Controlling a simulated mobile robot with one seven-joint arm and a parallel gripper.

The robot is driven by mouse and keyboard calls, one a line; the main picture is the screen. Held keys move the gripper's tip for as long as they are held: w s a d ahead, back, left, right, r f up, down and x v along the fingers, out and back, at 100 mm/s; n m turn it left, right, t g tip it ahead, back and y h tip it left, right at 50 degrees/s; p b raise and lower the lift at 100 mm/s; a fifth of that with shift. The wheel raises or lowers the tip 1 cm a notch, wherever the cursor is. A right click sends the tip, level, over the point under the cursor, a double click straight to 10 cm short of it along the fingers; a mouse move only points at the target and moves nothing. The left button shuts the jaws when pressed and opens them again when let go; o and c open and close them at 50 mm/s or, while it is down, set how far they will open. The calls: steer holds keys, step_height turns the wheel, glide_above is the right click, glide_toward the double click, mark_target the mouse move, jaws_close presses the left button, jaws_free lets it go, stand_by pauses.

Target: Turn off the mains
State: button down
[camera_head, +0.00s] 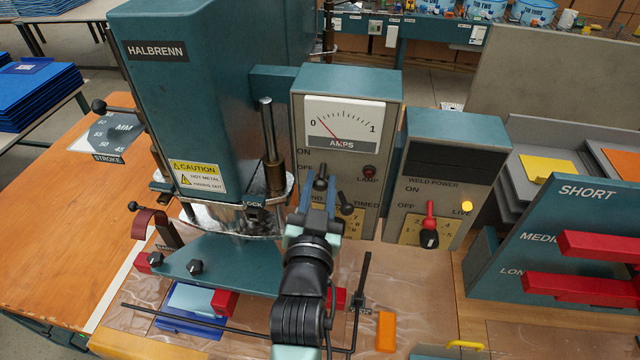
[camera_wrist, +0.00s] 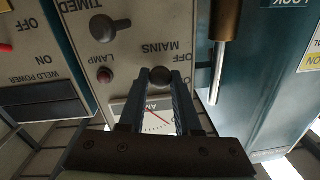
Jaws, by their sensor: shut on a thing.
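The mains switch, a dark lever with a round knob (camera_head: 321,171), is on the grey machine panel below the AMPS meter (camera_head: 342,124). My gripper (camera_head: 319,188) is at the switch, its fingers closed around the knob, which shows between the fingertips in the wrist view (camera_wrist: 161,76). The wrist view is upside down; the knob appears near the ON mark there, with OFF farther off. The lever's exact tilt is partly hidden. The red lamp (camera_head: 369,172) beside it looks dark. The meter needle points near 0.
A dark timer-side lever (camera_head: 346,198) stands close to the right of my gripper. Farther right is the weld power box (camera_head: 456,150) with a red switch and a lit yellow lamp (camera_head: 467,207). A metal rod (camera_head: 270,140) stands close on the left. The green press (camera_head: 215,90) is beyond it.

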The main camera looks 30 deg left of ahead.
steer(key=shift+f+b, duration=0.2)
steer(key=shift+b, duration=0.35)
steer(key=shift+f+t+b, duration=0.3)
steer(key=shift+t+b, duration=0.1)
steer(key=shift+b, duration=0.85)
steer(key=b, duration=0.3)
steer(key=shift+f+t+y+b, duration=0.2)
steer(key=shift+t+y+b, duration=0.1)
steer(key=shift+t+b, duration=0.1)
steer(key=shift+r, duration=0.3)
steer(key=c, duration=0.7)
jaws_free()
